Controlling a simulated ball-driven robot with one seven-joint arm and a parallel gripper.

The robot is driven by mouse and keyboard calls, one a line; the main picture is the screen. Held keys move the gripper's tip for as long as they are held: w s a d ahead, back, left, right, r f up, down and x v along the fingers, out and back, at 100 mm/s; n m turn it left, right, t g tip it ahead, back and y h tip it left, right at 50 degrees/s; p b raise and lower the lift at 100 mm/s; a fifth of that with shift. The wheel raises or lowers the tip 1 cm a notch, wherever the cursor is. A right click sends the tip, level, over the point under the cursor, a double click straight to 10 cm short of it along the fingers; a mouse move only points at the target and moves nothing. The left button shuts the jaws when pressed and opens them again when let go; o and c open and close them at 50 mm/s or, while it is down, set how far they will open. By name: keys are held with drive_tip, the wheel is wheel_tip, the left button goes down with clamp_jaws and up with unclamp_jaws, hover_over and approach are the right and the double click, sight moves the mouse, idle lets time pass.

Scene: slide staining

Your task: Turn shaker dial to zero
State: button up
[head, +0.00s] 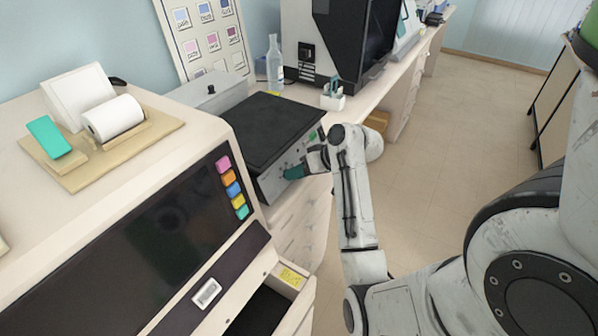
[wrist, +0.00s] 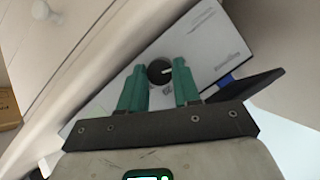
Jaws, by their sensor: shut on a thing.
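The shaker (head: 268,122) is a light box with a flat black top, standing on the bench in the middle of the head view. Its front panel fills the upper middle of the wrist view (wrist: 205,45). The dial (wrist: 159,72) is a round black knob with a pale pointer mark. My gripper (head: 290,173) is at the shaker's front panel. In the wrist view its green fingers (wrist: 160,76) stand on both sides of the dial and are shut on it. In the head view the gripper hides the dial. I cannot read any scale marks around it.
A large cream machine with a dark screen (head: 150,240) and coloured buttons stands at the near left. An open drawer (head: 270,305) is below it. A bottle (head: 274,65) and a small white holder (head: 333,101) stand behind the shaker.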

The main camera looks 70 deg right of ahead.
drive_tip(key=shift+f+n, duration=0.15)
drive_tip(key=shift+n, duration=0.15)
idle(0.4)
drive_tip(key=o, duration=1)
drive_tip(key=shift+o, duration=0.2)
drive_tip(key=v, duration=1.1)
drive_tip(key=shift+a, duration=0.15)
drive_tip(key=shift+w, duration=0.1)
